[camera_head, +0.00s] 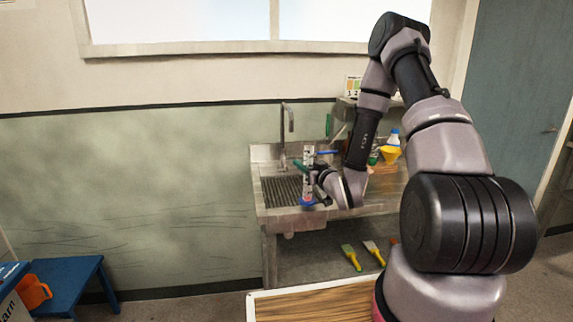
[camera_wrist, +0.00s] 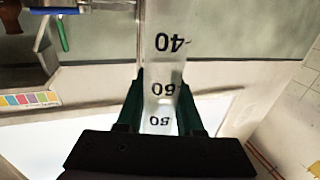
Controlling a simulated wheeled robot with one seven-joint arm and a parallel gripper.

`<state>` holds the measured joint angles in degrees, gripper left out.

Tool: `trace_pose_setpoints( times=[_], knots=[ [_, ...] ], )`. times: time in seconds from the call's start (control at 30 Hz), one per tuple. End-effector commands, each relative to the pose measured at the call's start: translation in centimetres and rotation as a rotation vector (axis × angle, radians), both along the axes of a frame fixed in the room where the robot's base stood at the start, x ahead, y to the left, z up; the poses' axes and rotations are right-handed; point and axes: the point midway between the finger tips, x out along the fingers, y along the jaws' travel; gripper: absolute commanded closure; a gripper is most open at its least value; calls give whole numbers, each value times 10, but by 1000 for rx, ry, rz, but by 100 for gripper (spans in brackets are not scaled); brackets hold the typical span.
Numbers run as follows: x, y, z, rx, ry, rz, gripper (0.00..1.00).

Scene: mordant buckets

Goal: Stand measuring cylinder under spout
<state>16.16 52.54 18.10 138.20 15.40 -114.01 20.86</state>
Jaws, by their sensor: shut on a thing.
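In the wrist view, the two green fingers (camera_wrist: 160,104) clasp the clear tube (camera_wrist: 163,30), whose printed 40, 60 and 80 appear upside down. The spout (camera_head: 291,122) is the grey bent pipe behind the sink. The cylinder appears to the right of the spout and lower. I cannot tell whether its foot touches the sink.
Two yellow-handled brushes (camera_head: 351,257) lie on the lower shelf. A wooden-topped surface (camera_head: 310,304) is in front, and a blue stool (camera_head: 70,283) stands at the left. The floor left of the sink is open.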

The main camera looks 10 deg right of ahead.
Motion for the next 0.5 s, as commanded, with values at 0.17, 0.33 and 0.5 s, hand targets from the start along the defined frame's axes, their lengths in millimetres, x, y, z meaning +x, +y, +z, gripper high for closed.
trace_pose_setpoints(
  times=[0.17,0.33,0.5],
  knots=[
    [45,16,1,-1,-3,3,100],
    [71,23,0,0,-2,1,100],
    [83,28,0,1,-2,2,100]
  ],
)
